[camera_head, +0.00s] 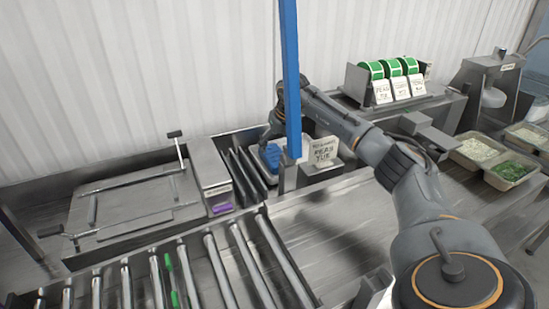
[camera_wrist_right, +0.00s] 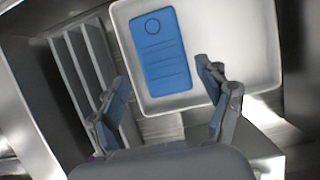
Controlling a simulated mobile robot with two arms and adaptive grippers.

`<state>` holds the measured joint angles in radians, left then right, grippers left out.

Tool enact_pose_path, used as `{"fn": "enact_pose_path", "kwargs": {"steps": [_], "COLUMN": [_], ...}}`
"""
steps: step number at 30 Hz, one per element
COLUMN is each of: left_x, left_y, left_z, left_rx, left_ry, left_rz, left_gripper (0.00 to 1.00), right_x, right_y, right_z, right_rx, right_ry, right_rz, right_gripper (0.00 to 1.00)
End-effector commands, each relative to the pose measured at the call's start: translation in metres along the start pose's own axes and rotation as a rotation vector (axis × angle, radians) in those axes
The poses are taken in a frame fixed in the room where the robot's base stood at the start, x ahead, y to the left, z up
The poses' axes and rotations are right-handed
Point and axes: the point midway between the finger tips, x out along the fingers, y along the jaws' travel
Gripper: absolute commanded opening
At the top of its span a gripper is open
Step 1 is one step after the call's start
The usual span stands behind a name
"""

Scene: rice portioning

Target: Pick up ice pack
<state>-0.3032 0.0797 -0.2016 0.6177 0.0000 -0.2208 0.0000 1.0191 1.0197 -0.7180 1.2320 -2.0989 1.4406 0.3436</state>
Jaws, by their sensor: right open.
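The blue ice pack (camera_wrist_right: 160,50) lies flat in a white tray (camera_wrist_right: 245,40) in the right wrist view. In the head view the ice pack (camera_head: 271,157) is a small blue patch beside the blue post, partly hidden. My right gripper (camera_wrist_right: 162,95) is open and empty, its two fingers on either side of the near end of the ice pack in the picture. I cannot tell how high it is above the pack. My left gripper is not in view.
A blue post (camera_head: 290,80) stands close to my right gripper. Dark upright dividers (camera_head: 245,172) stand left of the tray. A label holder (camera_head: 323,150) is at its right. A roller conveyor (camera_head: 190,265) runs in front. Food pans (camera_head: 478,150) stand at the far right.

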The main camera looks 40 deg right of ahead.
Motion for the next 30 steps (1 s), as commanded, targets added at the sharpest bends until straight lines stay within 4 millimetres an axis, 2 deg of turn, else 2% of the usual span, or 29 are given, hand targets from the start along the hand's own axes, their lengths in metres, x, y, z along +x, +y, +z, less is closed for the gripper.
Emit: {"fn": "enact_pose_path", "kwargs": {"steps": [8,13,18,26,30], "left_x": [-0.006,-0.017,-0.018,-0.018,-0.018], "left_y": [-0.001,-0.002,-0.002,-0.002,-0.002], "left_z": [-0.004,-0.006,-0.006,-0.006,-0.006], "left_rx": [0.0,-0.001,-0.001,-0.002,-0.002], "left_ry": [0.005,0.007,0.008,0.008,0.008], "left_rz": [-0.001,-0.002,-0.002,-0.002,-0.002], "left_gripper": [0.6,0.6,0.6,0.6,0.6], "right_x": [0.022,0.046,0.065,0.068,0.068], "right_y": [0.0,-0.003,-0.003,-0.003,-0.003], "right_z": [0.001,0.003,0.003,0.003,0.003], "right_rx": [0.001,0.001,0.001,-0.001,0.0], "right_ry": [0.002,0.003,0.001,-0.001,-0.001], "right_rz": [0.001,0.0,0.001,0.0,0.0], "right_gripper": [0.77,0.77,0.77,0.77,0.49]}}
